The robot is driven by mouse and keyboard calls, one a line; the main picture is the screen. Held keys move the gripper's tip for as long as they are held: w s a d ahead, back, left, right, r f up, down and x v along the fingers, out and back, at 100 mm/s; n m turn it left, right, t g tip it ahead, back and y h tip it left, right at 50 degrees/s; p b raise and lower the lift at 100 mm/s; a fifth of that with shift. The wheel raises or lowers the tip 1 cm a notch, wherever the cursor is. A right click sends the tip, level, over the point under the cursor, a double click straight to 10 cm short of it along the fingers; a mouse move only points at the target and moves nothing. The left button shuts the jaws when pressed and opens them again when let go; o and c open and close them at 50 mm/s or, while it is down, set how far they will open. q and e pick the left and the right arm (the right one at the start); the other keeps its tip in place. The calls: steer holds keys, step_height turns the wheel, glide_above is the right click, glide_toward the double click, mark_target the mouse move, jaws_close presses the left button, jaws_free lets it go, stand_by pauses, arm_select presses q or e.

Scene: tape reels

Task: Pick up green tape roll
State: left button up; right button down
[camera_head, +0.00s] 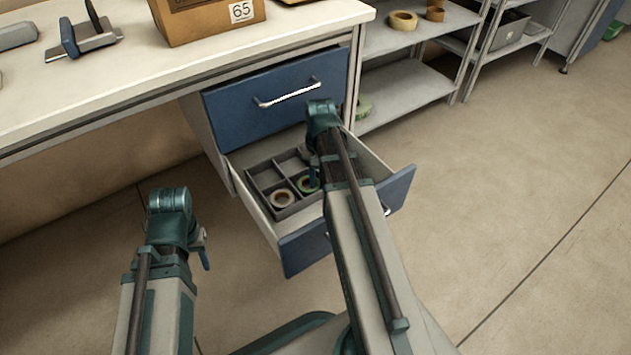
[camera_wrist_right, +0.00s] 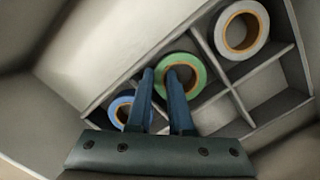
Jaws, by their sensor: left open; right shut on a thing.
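The green tape roll (camera_head: 307,185) sits in a compartment of the grey divided tray (camera_head: 264,180) in the open drawer. In the right wrist view the green roll (camera_wrist_right: 201,73) has an orange-brown core. My right gripper (camera_wrist_right: 162,76) is shut on its left wall, one finger in the hole and the other outside. In the head view my right gripper (camera_head: 313,177) reaches down into the drawer, and the arm hides part of the tray. My left gripper (camera_head: 204,257) is open and empty, left of the drawer and apart from it.
A white roll (camera_wrist_right: 265,35) and a blue roll (camera_wrist_right: 116,113) lie in neighbouring compartments. The open drawer's blue front (camera_head: 304,250) and walls surround the tray. A closed blue drawer (camera_head: 270,85) and the desk top (camera_head: 150,75) are above. Shelves (camera_head: 415,85) stand behind.

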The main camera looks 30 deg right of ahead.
mark_target(317, 184)
step_height(317, 184, up, 10)
steer(key=p, duration=0.9)
